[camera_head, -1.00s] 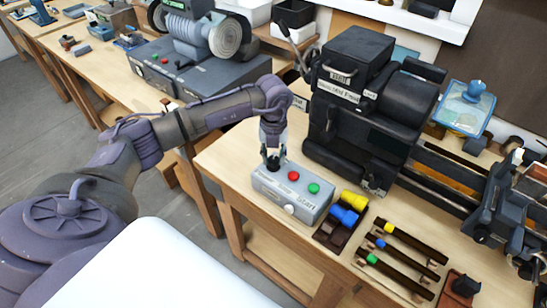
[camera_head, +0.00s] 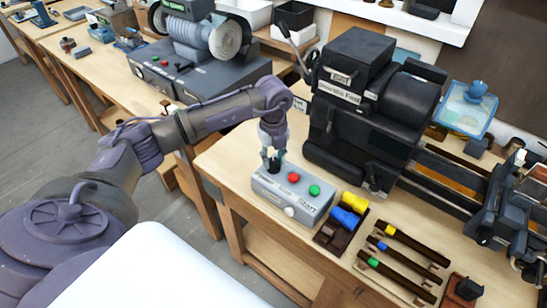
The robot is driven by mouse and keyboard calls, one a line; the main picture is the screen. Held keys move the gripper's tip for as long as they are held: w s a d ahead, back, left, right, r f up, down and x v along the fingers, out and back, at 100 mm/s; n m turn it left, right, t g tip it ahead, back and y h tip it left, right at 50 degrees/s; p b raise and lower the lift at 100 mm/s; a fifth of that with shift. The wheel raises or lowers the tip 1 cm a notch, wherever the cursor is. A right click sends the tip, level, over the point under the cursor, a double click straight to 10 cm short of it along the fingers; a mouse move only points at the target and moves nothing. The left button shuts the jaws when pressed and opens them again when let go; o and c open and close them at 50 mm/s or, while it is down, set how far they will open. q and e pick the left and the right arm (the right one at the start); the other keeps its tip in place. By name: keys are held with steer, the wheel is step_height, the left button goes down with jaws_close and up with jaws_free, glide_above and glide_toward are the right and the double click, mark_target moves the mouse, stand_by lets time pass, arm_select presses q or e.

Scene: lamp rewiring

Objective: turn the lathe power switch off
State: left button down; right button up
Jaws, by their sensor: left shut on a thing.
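The grey control box (camera_head: 293,194) sits at the left front of the wooden bench, beside the black lathe (camera_head: 368,110). On its top are a red button (camera_head: 293,177), a green button (camera_head: 314,190) and a black switch (camera_head: 274,166) at the left end. A white knob (camera_head: 289,211) is on its front face. My left gripper (camera_head: 273,158) points down at the left end of the box, with its fingers shut around the black switch. The fingers hide part of the switch, and I cannot tell its setting. My right gripper is not in view.
A dark tray (camera_head: 341,229) with yellow and blue handled items stands right of the box. Several dark tools with coloured bands (camera_head: 402,249) lie further right. A grinder (camera_head: 201,40) stands on the bench behind my left arm. Bare bench top lies left of the box.

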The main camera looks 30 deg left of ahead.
mark_target(273, 160)
arm_select(q)
steer(key=c, duration=0.8)
jaws_free()
step_height(273, 160, up, 12)
steer(key=shift+r, duration=0.1)
